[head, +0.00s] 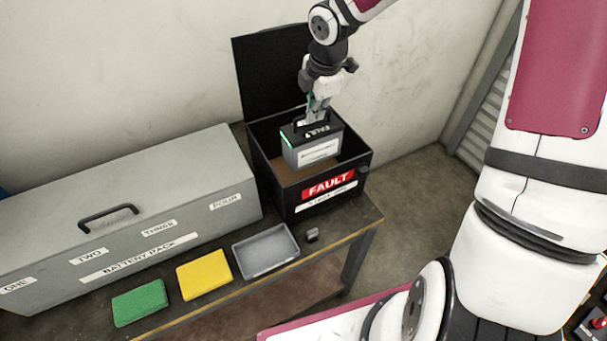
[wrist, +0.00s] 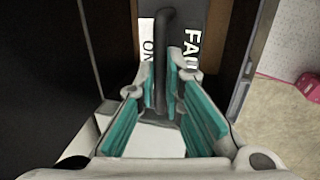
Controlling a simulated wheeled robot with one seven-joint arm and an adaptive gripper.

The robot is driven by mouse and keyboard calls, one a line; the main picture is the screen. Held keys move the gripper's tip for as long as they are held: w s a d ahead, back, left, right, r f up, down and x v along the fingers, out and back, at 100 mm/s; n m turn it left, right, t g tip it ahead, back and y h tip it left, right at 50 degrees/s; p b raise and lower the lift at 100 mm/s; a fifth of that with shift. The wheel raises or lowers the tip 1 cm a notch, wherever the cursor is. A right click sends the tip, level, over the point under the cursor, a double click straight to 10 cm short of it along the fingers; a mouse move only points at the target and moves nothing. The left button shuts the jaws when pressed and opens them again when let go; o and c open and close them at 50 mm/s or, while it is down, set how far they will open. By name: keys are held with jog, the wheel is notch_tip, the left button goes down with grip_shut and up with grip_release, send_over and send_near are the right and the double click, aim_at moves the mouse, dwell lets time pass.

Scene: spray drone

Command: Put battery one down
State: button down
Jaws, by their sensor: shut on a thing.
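Battery one (head: 314,150) is a grey block with a dark top, a black handle and a white label. My gripper (head: 313,117) is shut on its handle from above, and the battery hangs upright in the mouth of the black fault box (head: 286,194). Part of the brown box floor shows below it, and I cannot tell whether it touches the bottom. In the wrist view the handle (wrist: 161,50) runs between the teal finger pads of my gripper (wrist: 162,88). Part of the lettering on the battery top shows beside the handle.
The fault box lid (head: 265,75) stands open at the back. A closed grey battery pack case (head: 120,190) is to the left. A green pad (head: 140,302), a yellow pad (head: 204,274), a grey tray (head: 265,252) and a small dark block (head: 312,235) lie along the table front.

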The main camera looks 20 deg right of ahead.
aim_at(313, 129)
notch_tip(313, 129, down, 7)
jog(key=shift+a+f+b, duration=0.1)
jog(key=shift+b, duration=0.55)
jog(key=shift+s+f, duration=0.1)
jog(key=shift+f, duration=2.45)
jog(key=c, duration=1.7)
grip_release()
jog(key=shift+s+f, duration=0.1)
jog(key=shift+f, duration=0.05)
